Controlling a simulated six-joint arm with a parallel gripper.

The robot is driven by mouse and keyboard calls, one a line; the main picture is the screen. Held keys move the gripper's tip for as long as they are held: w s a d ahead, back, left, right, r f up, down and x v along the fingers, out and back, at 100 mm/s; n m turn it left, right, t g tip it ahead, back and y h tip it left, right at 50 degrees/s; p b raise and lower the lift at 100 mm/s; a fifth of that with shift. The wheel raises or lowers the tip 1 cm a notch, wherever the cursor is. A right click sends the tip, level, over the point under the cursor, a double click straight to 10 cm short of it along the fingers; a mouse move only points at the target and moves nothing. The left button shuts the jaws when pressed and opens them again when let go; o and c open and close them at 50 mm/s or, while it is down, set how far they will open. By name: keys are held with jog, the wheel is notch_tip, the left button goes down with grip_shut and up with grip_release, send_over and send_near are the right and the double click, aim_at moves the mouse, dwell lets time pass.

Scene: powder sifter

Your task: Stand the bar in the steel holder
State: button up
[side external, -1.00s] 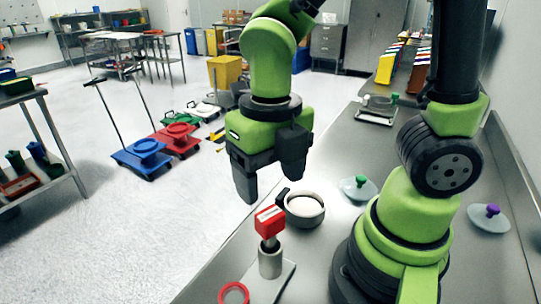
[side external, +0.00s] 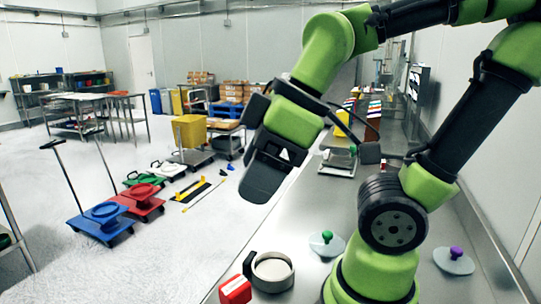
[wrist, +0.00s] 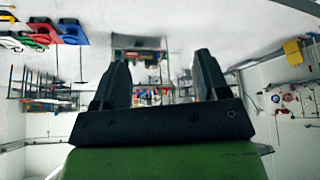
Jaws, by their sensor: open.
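A red block (side external: 235,291), which looks like the head of the bar, shows at the bottom edge of the side external view. What is below it, including the steel holder, is cut off by the frame edge, so how it stands now cannot be seen. My gripper (side external: 262,182) is raised well above the bench, up and to the right of the red block and apart from it. In the wrist view the two dark fingers of my gripper (wrist: 160,75) are spread apart with nothing between them.
A round white-filled sieve pan (side external: 272,271) with a dark handle sits right beside the red block. A dish with a green knob (side external: 326,243) and one with a purple knob (side external: 455,261) lie farther right. The bench's left edge borders open floor.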

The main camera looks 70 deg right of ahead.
jog(key=m, duration=0.3)
jog(key=s+r+m+t, duration=0.1)
jog(key=m, duration=0.2)
jog(key=m+t, duration=0.1)
jog(key=m, duration=0.2)
jog(key=shift+s+d+r, duration=0.15)
jog(key=shift+d+r, duration=0.15)
jog(key=shift+d, duration=0.1)
dwell(0.4)
